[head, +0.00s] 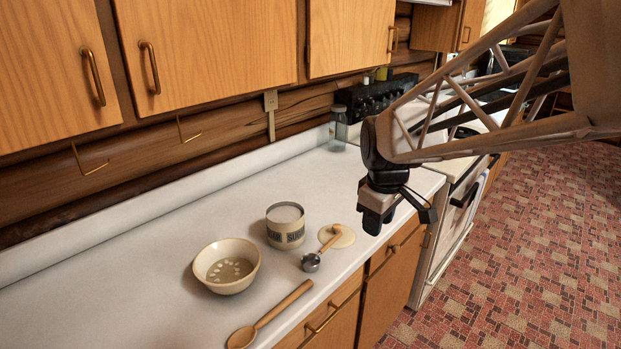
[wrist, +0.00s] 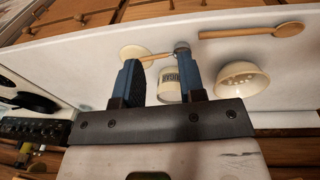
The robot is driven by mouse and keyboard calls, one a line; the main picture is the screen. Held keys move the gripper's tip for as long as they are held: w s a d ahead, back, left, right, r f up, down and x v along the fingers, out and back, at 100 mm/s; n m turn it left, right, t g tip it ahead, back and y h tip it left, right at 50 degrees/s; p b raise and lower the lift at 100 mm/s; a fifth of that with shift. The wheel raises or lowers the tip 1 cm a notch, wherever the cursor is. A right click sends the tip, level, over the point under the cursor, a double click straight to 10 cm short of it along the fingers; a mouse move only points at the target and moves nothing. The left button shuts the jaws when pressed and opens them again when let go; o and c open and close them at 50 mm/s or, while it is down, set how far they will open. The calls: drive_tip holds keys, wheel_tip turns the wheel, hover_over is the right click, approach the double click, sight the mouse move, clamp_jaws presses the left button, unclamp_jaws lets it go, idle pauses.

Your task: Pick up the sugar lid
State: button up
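The sugar lid (head: 346,238) is a flat, round, cream disc lying on the white counter near its front edge. It also shows in the wrist view (wrist: 132,51), partly behind a finger. A scoop (head: 312,262) with a metal head lies beside it, its wooden handle end over the lid. The cream sugar canister (head: 286,232) stands open to the left of the lid, with white contents and dark lettering. My gripper (head: 376,220) is above and to the right of the lid in the head view. In the wrist view its two blue fingers (wrist: 157,60) are apart with nothing between them.
A wooden spoon (head: 272,314) lies near the front edge. A glass jar (head: 338,130) stands at the back by the stove. Wooden cabinets (head: 210,45) hang above the counter.

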drive_tip(key=w+a+f+n, duration=0.1)
drive_tip(key=w+f+n, duration=0.1)
drive_tip(key=w, duration=0.4)
drive_tip(key=w+a+f+n, duration=0.1)
drive_tip(key=w+f+n, duration=0.15)
drive_tip(key=w, duration=0.25)
drive_tip(key=n+g, duration=0.1)
drive_tip(key=n, duration=0.5)
hover_over(337, 226)
wheel_tip(337, 226, down, 7)
drive_tip(key=shift+f, duration=0.2)
drive_tip(key=shift+f, duration=1.25)
drive_tip(key=shift+f, duration=2.65)
drive_tip(key=c, duration=0.6)
